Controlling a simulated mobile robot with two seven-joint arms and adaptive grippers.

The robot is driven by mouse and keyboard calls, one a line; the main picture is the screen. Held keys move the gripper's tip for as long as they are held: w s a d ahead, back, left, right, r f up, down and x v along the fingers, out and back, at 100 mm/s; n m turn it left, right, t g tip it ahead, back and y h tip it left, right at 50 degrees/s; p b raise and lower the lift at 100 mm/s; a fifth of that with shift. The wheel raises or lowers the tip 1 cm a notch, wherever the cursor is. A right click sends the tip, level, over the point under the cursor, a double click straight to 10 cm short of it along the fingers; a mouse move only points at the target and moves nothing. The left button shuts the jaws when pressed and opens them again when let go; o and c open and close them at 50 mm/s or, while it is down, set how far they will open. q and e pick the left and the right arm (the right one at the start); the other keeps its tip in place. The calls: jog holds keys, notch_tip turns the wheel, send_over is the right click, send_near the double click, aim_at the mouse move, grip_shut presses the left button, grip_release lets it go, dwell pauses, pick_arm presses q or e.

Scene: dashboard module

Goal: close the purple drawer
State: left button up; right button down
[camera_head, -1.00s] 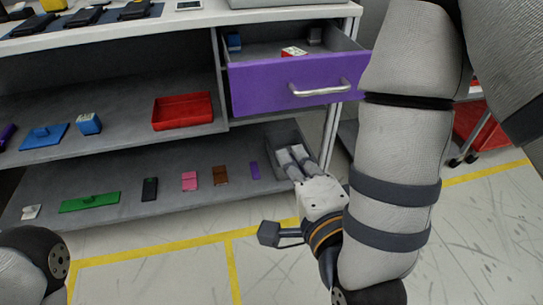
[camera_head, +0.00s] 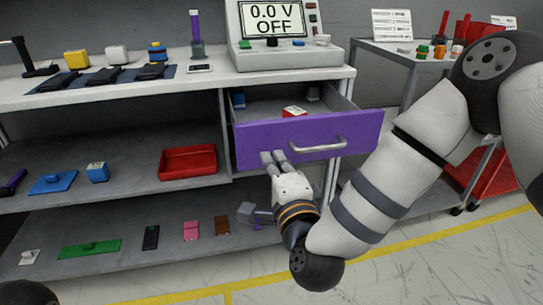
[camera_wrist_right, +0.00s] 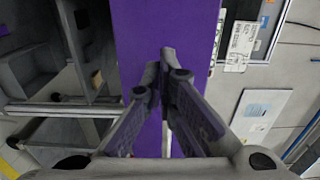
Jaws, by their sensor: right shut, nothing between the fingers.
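The purple drawer (camera_head: 252,146) is open, pulled out of its bay under the tabletop. Its silver bar handle (camera_head: 318,146) is on the front face, and a few small items lie inside. My right gripper (camera_head: 272,158) is shut and empty, fingertips pointing up at the lower left part of the drawer front, left of the handle. In the right wrist view the shut fingers (camera_wrist_right: 167,62) lie over the purple drawer front (camera_wrist_right: 190,25); I cannot tell whether they touch it. My left gripper is not in view.
A red tray (camera_head: 188,162) stands on the shelf left of the drawer. Several small parts lie on the lower shelf. A meter (camera_head: 282,52) stands on the tabletop above the drawer. A trolley (camera_head: 400,58) stands at the right. The floor in front is clear.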

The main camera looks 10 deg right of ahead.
jog(key=shift+w, duration=1.05)
